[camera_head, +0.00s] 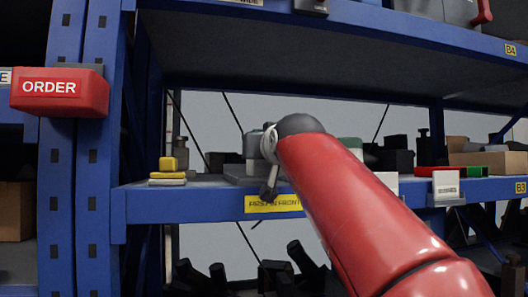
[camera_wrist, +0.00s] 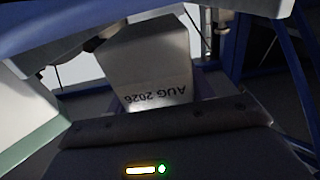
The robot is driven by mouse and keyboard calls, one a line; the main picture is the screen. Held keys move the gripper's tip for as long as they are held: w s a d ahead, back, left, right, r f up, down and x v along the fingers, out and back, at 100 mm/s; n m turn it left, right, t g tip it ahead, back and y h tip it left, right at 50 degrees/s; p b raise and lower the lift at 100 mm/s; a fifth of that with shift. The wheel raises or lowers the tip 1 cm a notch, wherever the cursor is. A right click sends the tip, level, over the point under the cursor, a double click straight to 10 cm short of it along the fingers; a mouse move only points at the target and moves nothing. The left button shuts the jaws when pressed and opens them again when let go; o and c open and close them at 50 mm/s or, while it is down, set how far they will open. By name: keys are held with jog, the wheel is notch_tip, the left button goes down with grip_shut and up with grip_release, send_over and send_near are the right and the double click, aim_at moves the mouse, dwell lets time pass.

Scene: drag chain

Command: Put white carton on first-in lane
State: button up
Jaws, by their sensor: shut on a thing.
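My red arm reaches from the lower right to the middle shelf in the head view. My gripper (camera_head: 269,180) is at the shelf's front edge, largely hidden by the arm. In the wrist view, a white carton (camera_wrist: 148,68) with upside-down "AUG 2026" print stands tilted just beyond the dark gripper body (camera_wrist: 165,125). My gripper is shut on this carton; the finger contact is not clear. A yellow label (camera_head: 270,203), partly covered by my arm, is on the shelf edge (camera_head: 180,203) below the gripper.
Yellow blocks (camera_head: 168,171) stand to the left on the shelf. Dark items (camera_head: 395,158) and a white label card (camera_head: 446,184) are to the right. A blue upright (camera_head: 83,150) with a red ORDER sign (camera_head: 60,90) borders the left. An upper shelf (camera_head: 300,60) hangs above.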

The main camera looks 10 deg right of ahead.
jog(key=shift+f+b, duration=0.5)
jog(key=shift+f, duration=0.1)
jog(key=o, duration=1.2)
jog(key=shift+r, duration=0.25)
jog(key=s, duration=0.4)
jog(key=s+b, duration=0.1)
jog(key=s, duration=0.7)
jog(key=shift+r, duration=0.35)
